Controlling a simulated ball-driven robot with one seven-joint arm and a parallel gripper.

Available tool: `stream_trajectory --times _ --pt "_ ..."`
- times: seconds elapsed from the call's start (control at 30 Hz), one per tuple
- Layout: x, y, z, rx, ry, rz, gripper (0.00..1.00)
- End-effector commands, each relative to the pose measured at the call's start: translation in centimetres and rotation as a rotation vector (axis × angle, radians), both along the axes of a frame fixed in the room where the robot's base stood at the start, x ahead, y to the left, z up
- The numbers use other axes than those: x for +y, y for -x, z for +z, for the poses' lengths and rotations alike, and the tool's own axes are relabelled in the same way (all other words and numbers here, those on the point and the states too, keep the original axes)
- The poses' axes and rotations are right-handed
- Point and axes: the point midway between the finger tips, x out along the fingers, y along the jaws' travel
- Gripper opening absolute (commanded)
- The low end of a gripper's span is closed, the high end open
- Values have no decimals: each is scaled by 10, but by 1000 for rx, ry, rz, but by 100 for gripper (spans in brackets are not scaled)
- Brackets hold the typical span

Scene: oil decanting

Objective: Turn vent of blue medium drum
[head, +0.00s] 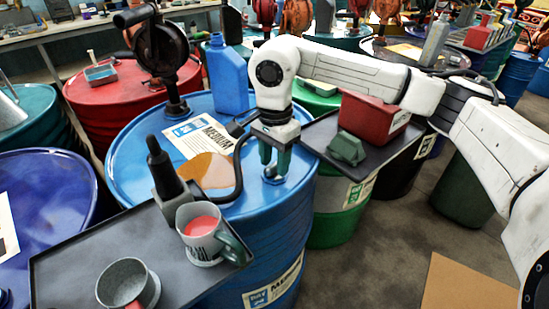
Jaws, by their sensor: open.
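The blue medium drum (264,212) stands in the middle of the head view, with a "MEDIUM" label on its lid. My gripper (271,167) points down over the right side of the lid. Its fingers are open, one on each side of the small vent (273,179) near the drum's rim. The vent is mostly hidden by the fingers, and I cannot tell whether they touch it.
A hand pump (165,55) and a blue jug (228,75) stand on the lid, beside an amber spill (207,172). A dark tray (75,250) holding mugs is in front. Another tray (325,130) with a red bin (371,122) is at right.

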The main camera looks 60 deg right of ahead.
Motion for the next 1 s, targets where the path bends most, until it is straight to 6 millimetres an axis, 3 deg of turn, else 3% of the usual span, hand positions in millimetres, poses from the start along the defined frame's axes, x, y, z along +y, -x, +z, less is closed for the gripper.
stream_trajectory --times 0.27,0.7,1.0 --pt "0 0 -1 0 1 0 42" --pt "0 0 -1 0 1 0 0" --pt "0 0 -1 0 1 -6 0"
